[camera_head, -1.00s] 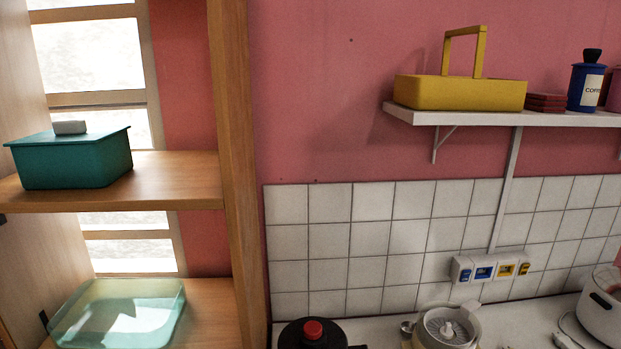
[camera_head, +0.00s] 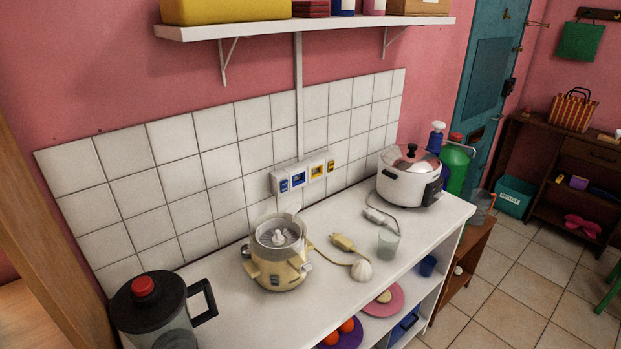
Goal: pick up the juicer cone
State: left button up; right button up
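A cream-coloured juicer (camera_head: 278,275) stands upright on the white counter, left of the middle of the view. A small ribbed white juicer cone (camera_head: 279,238) sits in its open top, inside the round strainer. Its tip points up and nothing covers it. A yellowish plug with a cord lies on the counter to the right of the juicer. Neither of my grippers is in view.
A blender with a black lid (camera_head: 147,297) stands left of the juicer. A wall shelf (camera_head: 320,24) hangs above. Tiled floor (camera_head: 540,290) lies at the right.

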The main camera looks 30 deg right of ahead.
aim_at(361, 270)
jog(key=z, duration=1.35)
